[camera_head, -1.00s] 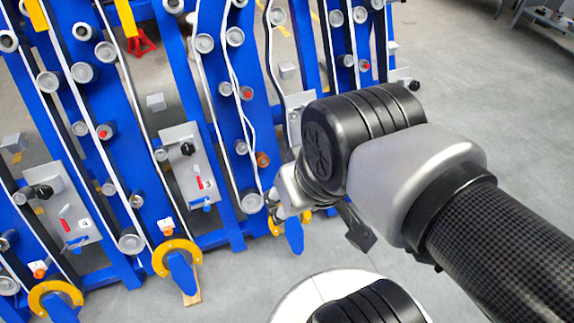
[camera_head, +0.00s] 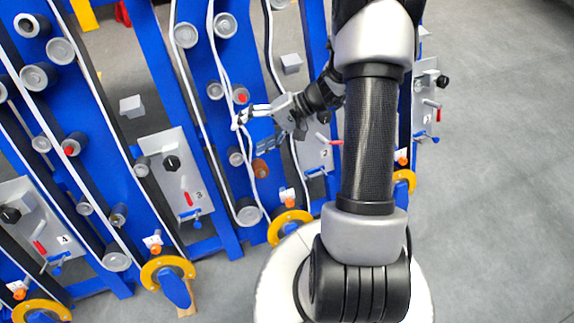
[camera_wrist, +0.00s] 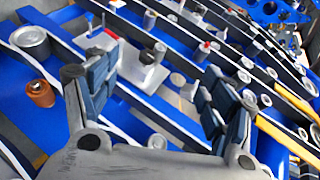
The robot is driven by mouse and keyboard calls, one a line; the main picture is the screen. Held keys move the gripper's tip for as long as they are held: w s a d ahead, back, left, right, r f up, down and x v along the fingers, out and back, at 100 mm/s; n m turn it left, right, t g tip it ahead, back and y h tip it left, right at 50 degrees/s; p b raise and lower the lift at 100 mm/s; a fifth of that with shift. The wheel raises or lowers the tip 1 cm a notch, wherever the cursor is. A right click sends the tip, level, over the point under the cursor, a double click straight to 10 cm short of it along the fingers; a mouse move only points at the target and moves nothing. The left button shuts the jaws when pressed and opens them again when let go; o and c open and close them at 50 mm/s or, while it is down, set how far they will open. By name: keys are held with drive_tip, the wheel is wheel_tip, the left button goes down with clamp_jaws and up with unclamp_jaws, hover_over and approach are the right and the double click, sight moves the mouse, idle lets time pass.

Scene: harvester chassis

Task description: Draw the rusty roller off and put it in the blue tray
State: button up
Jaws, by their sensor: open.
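The rusty roller (camera_head: 260,168) is a small orange-brown cylinder on a blue upright, low beside a white belt. It also shows in the wrist view (camera_wrist: 40,93) at the far left, outside my fingers. My gripper (camera_head: 248,130) is open and empty, a little above the roller in the head view and apart from it. In the wrist view my gripper (camera_wrist: 155,80) has its two dark fingers spread wide. I cannot make out a blue tray in either current view.
Grey rollers (camera_head: 226,25) and white belts line the blue frames around my gripper. A numbered panel (camera_head: 175,175) with a black knob and red handle stands left. Yellow rings (camera_head: 290,226) sit at the frame feet. Open grey floor (camera_head: 490,200) lies right.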

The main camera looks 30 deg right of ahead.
drive_tip(key=d+f+m+t+h, duration=0.1)
drive_tip(key=d+f+m+t, duration=0.25)
drive_tip(key=f, duration=0.55)
drive_tip(key=d+f+m+t, duration=0.3)
drive_tip(key=d+f, duration=0.2)
drive_tip(key=f, duration=0.5)
drive_tip(key=m+t+h+b, duration=0.2)
drive_tip(key=m+h+b, duration=0.3)
drive_tip(key=h+b, duration=0.15)
approach(265, 173)
drive_tip(key=shift+y, duration=0.45)
drive_tip(key=x, duration=0.7)
drive_tip(key=d+f+x, duration=0.1)
drive_tip(key=x, duration=0.3)
drive_tip(key=shift+w+f, duration=0.1)
drive_tip(key=shift+d, duration=0.1)
drive_tip(key=shift+c, duration=0.5)
drive_tip(key=c, duration=1.5)
